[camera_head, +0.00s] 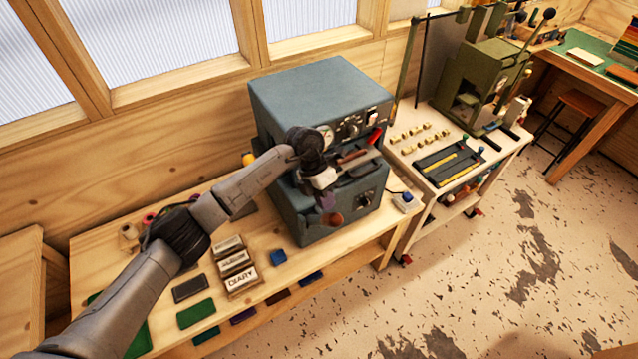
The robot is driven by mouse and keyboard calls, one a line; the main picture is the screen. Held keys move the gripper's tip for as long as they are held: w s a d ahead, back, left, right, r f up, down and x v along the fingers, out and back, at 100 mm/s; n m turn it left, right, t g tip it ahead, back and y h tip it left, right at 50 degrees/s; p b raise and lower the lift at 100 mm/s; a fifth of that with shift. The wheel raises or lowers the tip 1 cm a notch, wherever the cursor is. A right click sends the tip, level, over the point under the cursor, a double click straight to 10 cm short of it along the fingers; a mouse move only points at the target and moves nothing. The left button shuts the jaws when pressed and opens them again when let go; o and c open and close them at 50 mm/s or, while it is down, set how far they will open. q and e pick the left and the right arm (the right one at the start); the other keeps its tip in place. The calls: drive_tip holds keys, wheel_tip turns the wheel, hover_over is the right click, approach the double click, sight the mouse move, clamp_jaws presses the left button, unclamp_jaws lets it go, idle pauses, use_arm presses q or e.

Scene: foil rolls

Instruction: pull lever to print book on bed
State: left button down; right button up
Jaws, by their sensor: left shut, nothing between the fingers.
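The grey-blue foil printing machine (318,88) stands on the wooden bench against the wall. A red-tipped handle (374,135) sticks out at the front right of its opening. A flat reddish-brown piece (353,156) shows in the opening; I cannot tell whether it is the book on the bed. My left gripper (328,203) is shut and empty in front of the machine, left of and below the red handle. My wrist and gripper hide the left part of the opening and the bed. I cannot tell whether the gripper touches the machine. My right gripper is out of view.
Labelled blocks, one reading DIARY (241,281), and coloured book covers (196,313) lie on the bench (290,293). A small box with a blue button (406,202) sits right of the machine. A white cart (400,150) with a green press (482,75) stands farther right. The floor in front is clear.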

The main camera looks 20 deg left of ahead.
use_arm(q)
drive_tip(key=shift+s+d+f, duration=0.2)
drive_tip(key=shift+d+f, duration=0.1)
drive_tip(key=shift+d, duration=0.1)
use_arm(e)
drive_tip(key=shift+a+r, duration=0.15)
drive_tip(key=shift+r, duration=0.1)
